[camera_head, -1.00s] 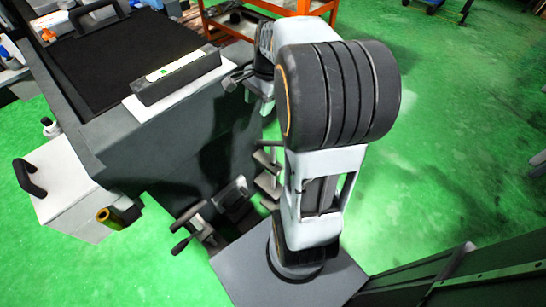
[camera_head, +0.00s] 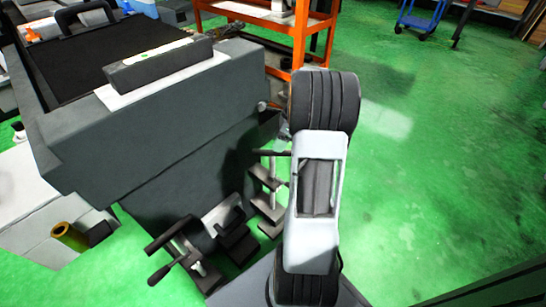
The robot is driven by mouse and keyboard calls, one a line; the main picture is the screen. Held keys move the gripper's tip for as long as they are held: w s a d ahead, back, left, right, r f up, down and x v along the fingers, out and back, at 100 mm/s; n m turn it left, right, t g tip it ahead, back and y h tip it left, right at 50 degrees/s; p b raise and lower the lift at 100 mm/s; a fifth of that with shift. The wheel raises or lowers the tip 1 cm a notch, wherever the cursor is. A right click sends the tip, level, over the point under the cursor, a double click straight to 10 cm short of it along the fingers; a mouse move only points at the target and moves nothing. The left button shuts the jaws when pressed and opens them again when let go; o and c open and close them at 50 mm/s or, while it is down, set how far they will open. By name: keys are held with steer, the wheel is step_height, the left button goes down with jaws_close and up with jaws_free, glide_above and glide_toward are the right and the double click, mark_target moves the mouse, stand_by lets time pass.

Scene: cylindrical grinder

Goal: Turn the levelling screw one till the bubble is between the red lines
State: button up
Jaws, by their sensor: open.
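A long dark spirit level (camera_head: 158,65) lies on a white pad on top of the grey machine body. Its small green vial shows on the upper face, but the bubble and red lines are too small to make out. At the machine's foot, near my arm, a screw with a dark crossbar on an upright rod (camera_head: 272,170) stands over dark brackets. Another dark handled screw (camera_head: 170,235) stands further left and low. I cannot tell which is screw one. My gripper is hidden behind my arm, beside the machine's right end.
The grey machine body (camera_head: 150,130) fills the left. A white box with a brass-coloured cylinder (camera_head: 68,235) stands at lower left. An orange rack (camera_head: 262,14) stands behind. The green floor (camera_head: 440,150) at right is clear.

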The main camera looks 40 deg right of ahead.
mark_target(273, 153)
steer(key=shift+b+x, duration=0.9)
steer(key=shift+x, duration=1.85)
steer(key=shift+c, duration=0.2)
jaws_close()
